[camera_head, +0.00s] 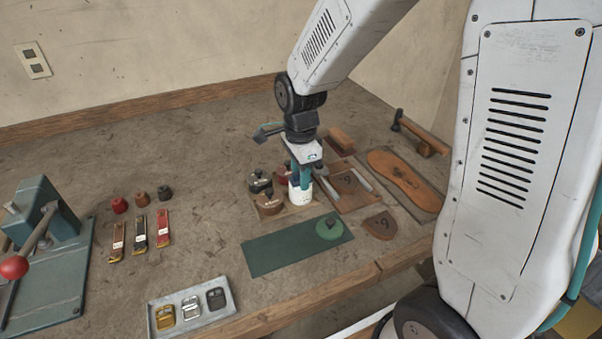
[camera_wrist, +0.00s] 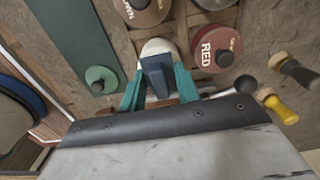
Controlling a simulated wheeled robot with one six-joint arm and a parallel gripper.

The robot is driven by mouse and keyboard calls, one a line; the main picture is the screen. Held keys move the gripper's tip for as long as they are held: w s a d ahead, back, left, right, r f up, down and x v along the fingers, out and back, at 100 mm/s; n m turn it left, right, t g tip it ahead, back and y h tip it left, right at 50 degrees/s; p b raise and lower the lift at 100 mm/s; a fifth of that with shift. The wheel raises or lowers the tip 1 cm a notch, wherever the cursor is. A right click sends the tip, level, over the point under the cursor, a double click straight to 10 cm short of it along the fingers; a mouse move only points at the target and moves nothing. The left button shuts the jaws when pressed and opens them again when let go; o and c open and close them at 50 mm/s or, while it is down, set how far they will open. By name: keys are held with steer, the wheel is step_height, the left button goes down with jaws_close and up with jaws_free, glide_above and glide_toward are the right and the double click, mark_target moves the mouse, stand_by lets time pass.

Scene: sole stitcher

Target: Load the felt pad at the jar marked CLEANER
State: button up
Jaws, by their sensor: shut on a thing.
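My gripper (camera_head: 301,178) points down over the front right of the wooden jar rack. In the wrist view its teal fingers (camera_wrist: 159,90) are shut on a dark blue block (camera_wrist: 156,74), which looks like the felt pad's holder. A white round jar (camera_head: 300,194) stands right below the fingers; in the wrist view its pale top (camera_wrist: 157,46) is partly hidden by the block. No CLEANER lettering can be read, and I cannot tell whether the pad touches the jar. A green lid (camera_head: 329,228) with a knob lies on the green mat (camera_head: 278,252).
The BROWN jar (camera_wrist: 145,10) and RED jar (camera_wrist: 216,48) stand close beside the gripper. A black-lidded jar (camera_head: 260,182) is behind left. A leather sole (camera_head: 400,180) lies right, a tray of buckles (camera_head: 192,306) front left. A press (camera_head: 45,240) stands far left.

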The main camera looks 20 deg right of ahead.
steer(key=shift+r, duration=3.45)
